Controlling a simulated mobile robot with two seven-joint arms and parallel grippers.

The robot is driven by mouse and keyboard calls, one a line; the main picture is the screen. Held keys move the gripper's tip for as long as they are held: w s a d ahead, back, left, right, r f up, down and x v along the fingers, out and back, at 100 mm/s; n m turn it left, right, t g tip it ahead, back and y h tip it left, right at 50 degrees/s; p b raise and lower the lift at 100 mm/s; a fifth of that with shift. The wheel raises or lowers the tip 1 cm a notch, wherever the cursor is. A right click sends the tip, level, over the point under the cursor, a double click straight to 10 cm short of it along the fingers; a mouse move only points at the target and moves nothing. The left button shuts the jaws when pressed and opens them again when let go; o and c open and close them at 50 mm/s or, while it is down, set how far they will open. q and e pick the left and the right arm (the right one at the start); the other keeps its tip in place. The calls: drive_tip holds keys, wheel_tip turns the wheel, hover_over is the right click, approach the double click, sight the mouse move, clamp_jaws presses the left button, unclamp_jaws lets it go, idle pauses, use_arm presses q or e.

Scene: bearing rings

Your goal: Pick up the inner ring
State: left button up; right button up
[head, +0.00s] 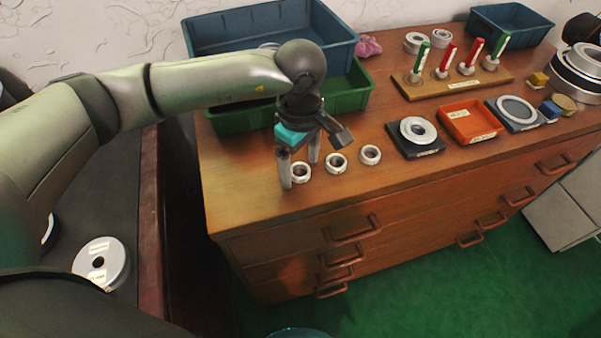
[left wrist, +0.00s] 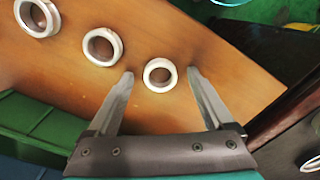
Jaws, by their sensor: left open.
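Three small silvery rings lie flat in a row on the wooden bench top: a left ring (head: 301,174), a middle ring (head: 336,163) and a right ring (head: 370,155). My left gripper (head: 300,172) points down at the left ring, open and empty. In the left wrist view that ring (left wrist: 160,75) lies between the fingertips of the left gripper (left wrist: 161,73), with a gap on each side. The middle ring (left wrist: 102,46) and right ring (left wrist: 37,17) show up and left of it there. My right gripper is not in view.
A blue bin (head: 335,22) and a green bin (head: 350,100) stand behind the gripper. To the right are a black pad with a larger ring (head: 417,130), a red tray (head: 492,132) and a wooden stand with red and green handles (head: 430,90). The bench front is clear.

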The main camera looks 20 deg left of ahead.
use_arm(q)
clamp_jaws()
idle(0.7)
